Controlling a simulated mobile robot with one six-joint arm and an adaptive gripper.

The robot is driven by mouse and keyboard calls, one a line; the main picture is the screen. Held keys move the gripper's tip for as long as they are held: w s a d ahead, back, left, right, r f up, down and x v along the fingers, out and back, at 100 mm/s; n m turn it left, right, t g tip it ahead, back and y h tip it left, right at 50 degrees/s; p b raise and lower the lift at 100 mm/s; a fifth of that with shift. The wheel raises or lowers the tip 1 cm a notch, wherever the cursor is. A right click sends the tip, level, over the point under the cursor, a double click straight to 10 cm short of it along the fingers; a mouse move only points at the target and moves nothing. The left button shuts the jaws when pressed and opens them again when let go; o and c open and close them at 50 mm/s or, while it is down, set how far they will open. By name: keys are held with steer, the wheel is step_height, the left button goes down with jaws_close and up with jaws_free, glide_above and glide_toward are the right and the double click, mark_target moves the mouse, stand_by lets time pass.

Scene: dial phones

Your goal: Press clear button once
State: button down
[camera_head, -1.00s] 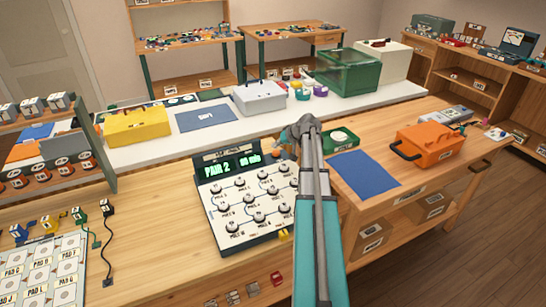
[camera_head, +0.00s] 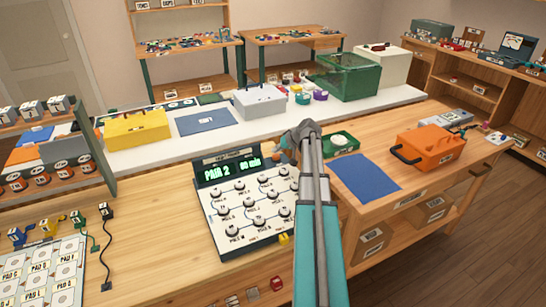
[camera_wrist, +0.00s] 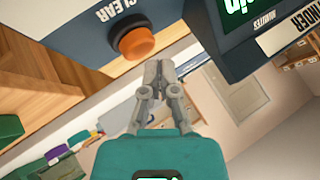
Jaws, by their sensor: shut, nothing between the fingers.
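The orange clear button (camera_wrist: 137,42) stands out from a dark panel in the wrist view, beside the CLEAR label (camera_wrist: 120,15). My gripper (camera_wrist: 158,66) is shut and empty; its fingertips are just below and to the right of the button in that picture, with a gap showing.
The screen housing (camera_wrist: 240,50) juts close to the right of my fingers in the wrist view.

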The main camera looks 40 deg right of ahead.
mark_target(277, 157)
stand_by(0.7)
steer(key=shift+s+f+b, duration=0.15)
steer(key=shift+f+b, duration=0.3)
steer(key=shift+f, duration=0.25)
stand_by(0.7)
steer(key=shift+r, duration=0.15)
steer(key=shift+r+p, duration=0.5)
steer(key=shift+r, duration=0.1)
steer(key=shift+r, duration=0.1)
step_height(277, 157, up, 6)
steer(key=p, duration=0.6)
stand_by(0.3)
stand_by(0.6)
steer(key=shift+s+a, duration=0.1)
